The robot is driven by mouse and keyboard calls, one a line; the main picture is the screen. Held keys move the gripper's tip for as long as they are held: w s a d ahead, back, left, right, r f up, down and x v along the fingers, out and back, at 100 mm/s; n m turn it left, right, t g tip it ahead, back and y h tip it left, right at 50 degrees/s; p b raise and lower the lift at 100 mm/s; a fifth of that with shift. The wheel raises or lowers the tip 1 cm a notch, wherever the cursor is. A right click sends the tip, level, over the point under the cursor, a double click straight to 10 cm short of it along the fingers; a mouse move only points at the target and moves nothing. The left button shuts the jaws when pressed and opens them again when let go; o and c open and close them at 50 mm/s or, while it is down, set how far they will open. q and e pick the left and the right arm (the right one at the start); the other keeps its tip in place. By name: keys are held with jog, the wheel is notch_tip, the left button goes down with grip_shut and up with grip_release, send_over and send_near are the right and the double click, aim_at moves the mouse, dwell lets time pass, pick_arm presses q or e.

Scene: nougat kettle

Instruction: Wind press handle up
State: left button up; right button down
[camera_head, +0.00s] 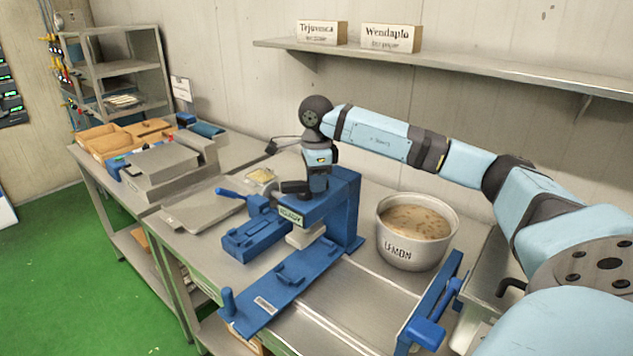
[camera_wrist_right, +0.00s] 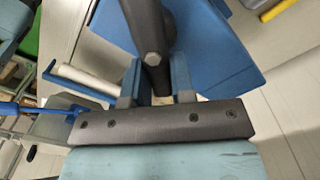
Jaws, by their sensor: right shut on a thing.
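The blue press (camera_head: 340,205) stands on the steel table, with a labelled front and a pale block under its head. Its dark handle (camera_head: 293,187) sits on top and is partly hidden by my gripper in the head view. My right gripper (camera_head: 312,190) points down at the top of the press. In the right wrist view the handle (camera_wrist_right: 150,35) is a dark bar with a hexagonal bolt end, running between the two fingers. My right gripper (camera_wrist_right: 156,92) is shut on it. My left gripper is in neither view.
A pot of speckled mixture (camera_head: 418,228) stands right of the press. A blue board (camera_head: 285,290) lies in front, and a blue-handled frame (camera_head: 430,305) stands at the front right. A blue-handled lever (camera_head: 232,194) is to the left. A wall shelf (camera_head: 450,62) runs behind.

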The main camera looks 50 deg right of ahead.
dwell(0.4)
jog(key=c, duration=1)
grip_release()
jog(key=shift+o, duration=0.2)
jog(key=shift+r, duration=0.1)
notch_tip(320, 180, up, 14)
